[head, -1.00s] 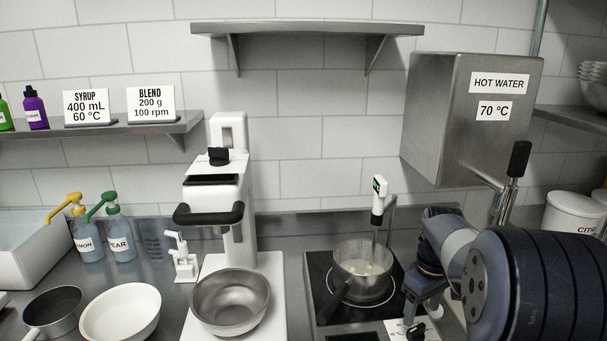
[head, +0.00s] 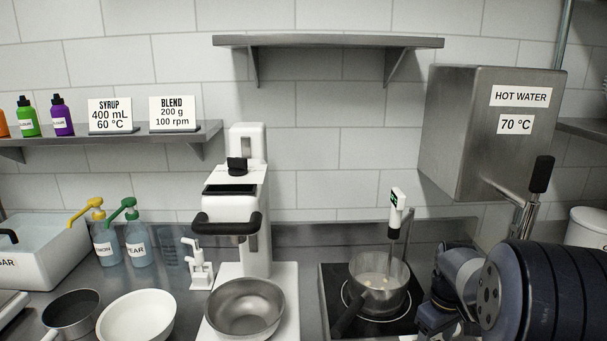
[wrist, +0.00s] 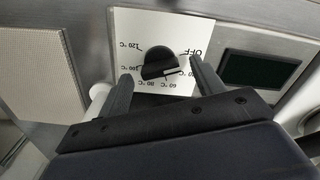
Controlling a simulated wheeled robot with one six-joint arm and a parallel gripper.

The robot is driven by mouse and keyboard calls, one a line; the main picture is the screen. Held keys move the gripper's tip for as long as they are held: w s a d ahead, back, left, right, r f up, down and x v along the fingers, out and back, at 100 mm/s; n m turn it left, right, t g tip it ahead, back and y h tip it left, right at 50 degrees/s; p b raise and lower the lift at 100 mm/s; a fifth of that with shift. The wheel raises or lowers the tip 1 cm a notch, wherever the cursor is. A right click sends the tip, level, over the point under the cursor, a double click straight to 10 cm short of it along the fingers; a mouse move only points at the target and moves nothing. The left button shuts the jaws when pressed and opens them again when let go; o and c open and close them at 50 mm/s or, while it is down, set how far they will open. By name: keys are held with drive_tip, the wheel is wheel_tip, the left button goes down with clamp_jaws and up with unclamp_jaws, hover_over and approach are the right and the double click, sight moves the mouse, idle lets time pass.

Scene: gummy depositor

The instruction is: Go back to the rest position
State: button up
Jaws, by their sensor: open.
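My gripper (wrist: 160,90) shows in the wrist view with its two fingers apart and nothing between them. Past the fingertips is a black knob (wrist: 158,62) on a white dial plate (wrist: 135,25) marked with temperatures and OFF. The fingers stand to either side of the knob; I cannot tell how far they are from it. In the head view my dark arm fills the lower right, and the gripper's fingertips are out of sight there.
A pot (head: 379,285) with pale pieces and a probe thermometer (head: 397,214) stands on the black hob (head: 336,290), left of my arm. The hot water box (head: 470,140) with its lever (head: 541,175) is above. A steel bowl (head: 245,307) and white bowl (head: 135,318) stand left.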

wheel_tip(320, 180, up, 10)
wheel_tip(320, 180, down, 10)
drive_tip(key=shift+s+f, duration=0.1)
drive_tip(key=shift+f, duration=0.5)
drive_tip(key=m, duration=0.5)
drive_tip(key=shift+m, duration=0.3)
drive_tip(key=m+b, duration=0.1)
drive_tip(key=m, duration=0.4)
drive_tip(key=m+b, duration=0.1)
drive_tip(key=m, duration=0.6)
drive_tip(key=shift+r+m, duration=0.3)
drive_tip(key=shift+r, duration=0.75)
